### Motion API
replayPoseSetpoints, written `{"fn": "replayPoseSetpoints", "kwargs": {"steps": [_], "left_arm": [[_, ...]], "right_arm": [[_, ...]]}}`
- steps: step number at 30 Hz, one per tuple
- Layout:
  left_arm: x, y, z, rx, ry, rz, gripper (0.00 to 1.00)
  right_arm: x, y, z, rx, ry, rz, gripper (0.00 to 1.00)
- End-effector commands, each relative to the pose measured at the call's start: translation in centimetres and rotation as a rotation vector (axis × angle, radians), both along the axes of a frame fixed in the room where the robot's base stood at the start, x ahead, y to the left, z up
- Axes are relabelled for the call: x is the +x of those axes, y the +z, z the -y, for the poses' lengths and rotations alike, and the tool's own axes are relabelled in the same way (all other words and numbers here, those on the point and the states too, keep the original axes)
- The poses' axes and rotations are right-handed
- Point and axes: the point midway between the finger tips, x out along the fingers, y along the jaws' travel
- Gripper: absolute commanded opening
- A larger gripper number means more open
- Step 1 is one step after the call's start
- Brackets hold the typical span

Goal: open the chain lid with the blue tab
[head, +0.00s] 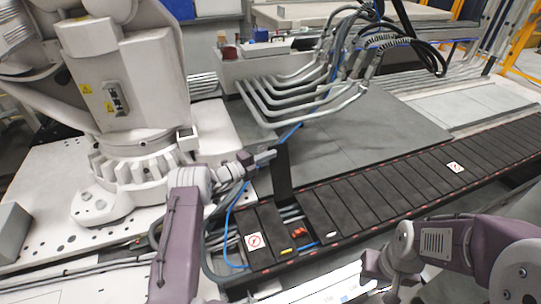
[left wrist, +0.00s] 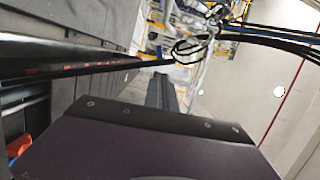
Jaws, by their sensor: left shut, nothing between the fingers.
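The cable chain (head: 385,190) runs diagonally across the head view, topped by a row of dark lids. One dark lid (head: 282,170) stands upright, and the gap below it shows cables (head: 290,213). I cannot make out a blue tab on this lid. A yellow tab (head: 287,251) is on a closed lid nearer the front. My left gripper (head: 268,156) is shut and empty, beside the upright lid on its left; I cannot tell whether they touch. My right gripper (head: 385,285) is low at the bottom edge, and its fingers are not clear.
A large white robot arm (head: 125,80) stands on a perforated plate at the left. Bent grey pipes (head: 300,95) and black hoses stand behind the chain. A blue cable (head: 232,220) loops around the chain's near end. Flat grey floor plates (head: 375,130) lie behind the lids.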

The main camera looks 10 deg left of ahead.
Motion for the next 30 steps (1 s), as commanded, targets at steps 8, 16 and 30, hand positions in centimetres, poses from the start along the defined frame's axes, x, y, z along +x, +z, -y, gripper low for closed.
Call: {"fn": "replayPoseSetpoints", "kwargs": {"steps": [8,16,30], "left_arm": [[-4.3,0.5,-4.1,-0.002,0.006,-0.002,0.0],[-6.3,0.2,-5.8,0.001,0.002,-0.001,0.0],[-4.7,10.1,1.1,0.077,-0.14,0.151,0.0]], "right_arm": [[0.0,2.2,0.0,0.0,0.0,0.0,0.29],[0.0,2.6,0.0,0.0,0.0,0.0,0.29],[0.0,2.5,0.0,0.0,0.0,0.0,0.29]]}}
